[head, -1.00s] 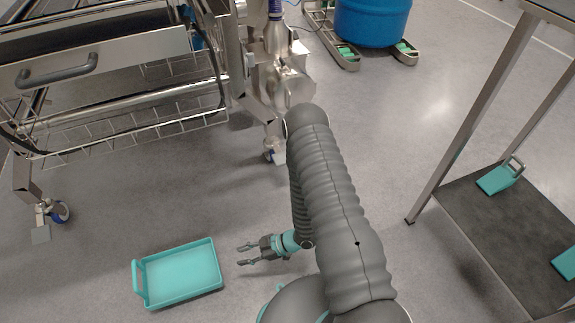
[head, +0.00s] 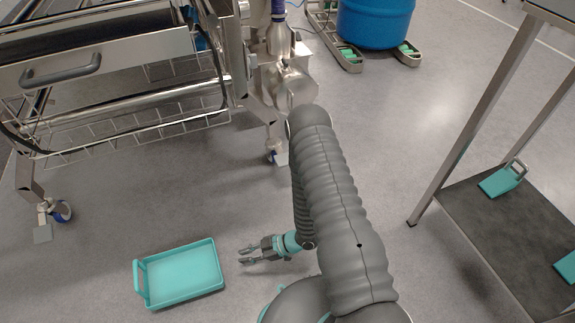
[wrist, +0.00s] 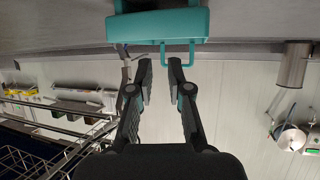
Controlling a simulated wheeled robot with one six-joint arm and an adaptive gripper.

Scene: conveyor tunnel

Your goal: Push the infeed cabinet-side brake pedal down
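A wheeled steel machine stands at upper left on blue casters with flat grey foot plates that look like brake pedals. One pedal (head: 42,234) is beside the left caster (head: 61,210). Another pedal (head: 281,158) is beside the caster (head: 271,156) near the middle. I cannot tell which is the infeed cabinet-side one, or whether either is up or down. My gripper (head: 243,255) is low over the floor, well apart from both pedals, pointing left. In the wrist view my gripper (wrist: 160,61) is empty, its fingers partly closed with a gap between them.
A teal tray (head: 148,302) lies on the floor just left of my gripper; it also shows in the wrist view (wrist: 130,28). A wire basket (head: 130,128) hangs under the machine. A steel-legged table (head: 470,135) stands right. A blue drum (head: 373,22) is behind. Floor between tray and machine is clear.

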